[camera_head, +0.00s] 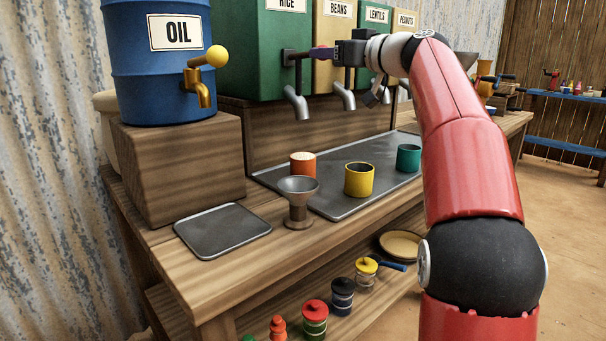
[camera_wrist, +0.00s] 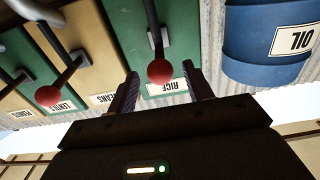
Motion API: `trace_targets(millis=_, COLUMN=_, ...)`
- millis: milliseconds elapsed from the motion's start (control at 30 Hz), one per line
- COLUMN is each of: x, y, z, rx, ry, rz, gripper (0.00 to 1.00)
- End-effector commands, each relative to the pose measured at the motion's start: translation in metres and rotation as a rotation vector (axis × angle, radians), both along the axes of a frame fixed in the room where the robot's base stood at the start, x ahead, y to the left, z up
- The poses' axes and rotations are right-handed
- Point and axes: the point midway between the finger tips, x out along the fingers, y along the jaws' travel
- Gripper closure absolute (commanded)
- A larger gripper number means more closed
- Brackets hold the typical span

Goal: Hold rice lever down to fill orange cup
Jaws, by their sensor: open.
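The rice dispenser (camera_head: 262,60) is a green box labelled RICE; its spout (camera_head: 297,104) hangs above the orange cup (camera_head: 303,170). Pale contents show near the cup's rim. The cup stands upright on the long metal tray (camera_head: 345,207). The rice lever (camera_wrist: 161,71), with a red ball end, shows in the wrist view between the two fingers of my gripper (camera_wrist: 161,78). The fingers are open, with gaps on both sides of the ball. In the head view my gripper (camera_head: 320,53) is at the dispenser front, and the lever's ball is hidden.
A yellow cup (camera_head: 359,181) and a green cup (camera_head: 408,158) share the tray. A metal funnel (camera_head: 298,198) stands in front of the orange cup. A blue oil drum (camera_head: 155,85) stands at left. The beans lever (camera_wrist: 50,95) is beside my gripper. Several jars stand on the lower shelf.

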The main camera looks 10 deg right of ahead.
Motion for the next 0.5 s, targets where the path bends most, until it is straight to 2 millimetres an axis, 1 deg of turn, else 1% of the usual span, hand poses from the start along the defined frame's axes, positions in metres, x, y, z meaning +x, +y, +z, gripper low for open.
trace_targets(millis=33, x=-0.004, y=-0.004, z=-0.003, rx=0.0, ry=-0.001, rz=-0.003, gripper=0.49)
trace_targets(millis=300, x=-0.026, y=-0.02, z=-0.002, rx=-0.001, ry=-0.001, rz=-0.002, gripper=0.49)
trace_targets(millis=500, x=-0.036, y=-0.027, z=-0.001, rx=0.0, ry=0.0, rz=-0.001, gripper=0.49)
